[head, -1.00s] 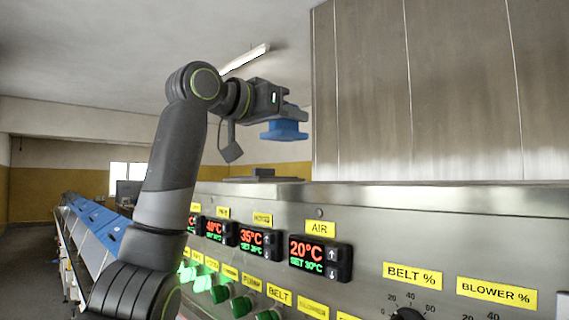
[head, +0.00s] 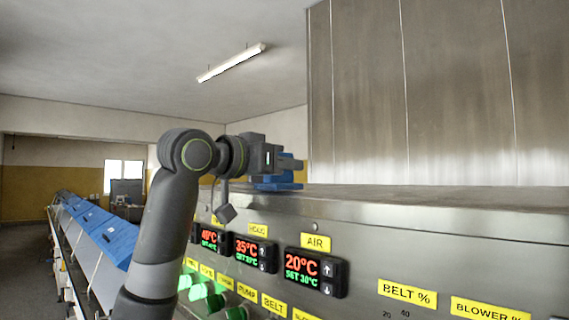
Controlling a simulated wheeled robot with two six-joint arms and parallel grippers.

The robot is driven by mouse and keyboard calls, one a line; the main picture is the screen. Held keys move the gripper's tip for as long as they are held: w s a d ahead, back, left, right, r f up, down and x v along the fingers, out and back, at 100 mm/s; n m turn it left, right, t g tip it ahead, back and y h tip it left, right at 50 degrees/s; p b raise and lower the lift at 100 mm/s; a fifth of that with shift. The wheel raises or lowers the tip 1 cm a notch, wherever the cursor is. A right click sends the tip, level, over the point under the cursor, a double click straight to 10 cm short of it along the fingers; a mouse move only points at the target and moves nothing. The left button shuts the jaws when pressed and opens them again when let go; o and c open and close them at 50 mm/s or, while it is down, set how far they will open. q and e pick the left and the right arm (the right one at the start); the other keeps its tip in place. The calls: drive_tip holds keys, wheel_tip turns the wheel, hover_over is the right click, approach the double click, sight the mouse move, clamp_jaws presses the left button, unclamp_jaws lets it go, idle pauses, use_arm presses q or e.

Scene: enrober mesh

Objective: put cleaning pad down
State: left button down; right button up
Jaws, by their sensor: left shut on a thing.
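The cleaning pad (head: 274,186) is blue and shows under my left gripper (head: 290,164). The gripper is shut on it, at the left end of the machine's steel top ledge. The pad's underside is at about the level of the ledge, and I cannot tell whether it touches. The gripper's body hides part of the pad. My right gripper is not in view.
The machine's front panel carries temperature displays (head: 315,272) and green lit buttons (head: 198,290) below the ledge (head: 420,197). A tall steel hood (head: 430,100) rises behind the ledge. A conveyor with blue covers (head: 100,228) runs away at left.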

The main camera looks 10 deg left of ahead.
use_arm(q)
drive_tip(key=shift+f, duration=0.15)
drive_tip(key=c, duration=1.3)
unclamp_jaws()
